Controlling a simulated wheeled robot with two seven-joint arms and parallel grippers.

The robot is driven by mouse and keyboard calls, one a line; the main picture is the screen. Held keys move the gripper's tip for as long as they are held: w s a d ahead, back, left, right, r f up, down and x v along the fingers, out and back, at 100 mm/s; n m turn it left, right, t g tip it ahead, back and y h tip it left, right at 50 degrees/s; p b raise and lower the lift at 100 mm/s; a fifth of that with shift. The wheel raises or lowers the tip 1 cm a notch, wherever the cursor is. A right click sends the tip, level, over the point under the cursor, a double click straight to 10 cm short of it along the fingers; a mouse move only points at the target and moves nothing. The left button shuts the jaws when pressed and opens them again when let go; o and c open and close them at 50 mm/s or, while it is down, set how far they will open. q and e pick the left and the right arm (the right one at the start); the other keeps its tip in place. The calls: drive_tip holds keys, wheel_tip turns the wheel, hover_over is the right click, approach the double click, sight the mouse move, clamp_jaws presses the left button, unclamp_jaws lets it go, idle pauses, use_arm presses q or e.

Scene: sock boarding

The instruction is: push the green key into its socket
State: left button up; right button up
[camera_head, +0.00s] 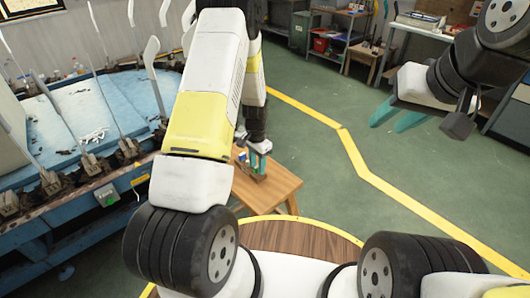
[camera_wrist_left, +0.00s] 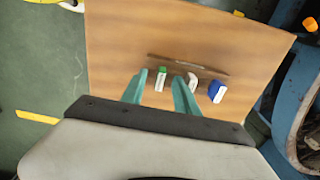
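The green key (camera_wrist_left: 160,82), a small white block with a green end, shows in the left wrist view on a small wooden table. My left gripper (camera_wrist_left: 161,76) is open, with one teal finger on each side of the key. I see gaps between fingers and key; the height between them is unclear. In the head view my left gripper (camera_head: 258,160) points down over the table, partly hidden by my arm. My right gripper (camera_head: 396,120) is open and empty, in the air at the upper right. I cannot make out the socket clearly.
A white key (camera_wrist_left: 191,82) and a blue-and-white key (camera_wrist_left: 216,91) stand to the right of the green one. A thin dark edge (camera_wrist_left: 188,64) runs behind them. The wooden table (camera_head: 275,190) is otherwise bare. A blue machine (camera_head: 140,187) stands close on the left.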

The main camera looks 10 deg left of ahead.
use_arm(q)
drive_tip(key=shift+f, duration=0.15)
drive_tip(key=shift+c, duration=0.3)
clamp_jaws()
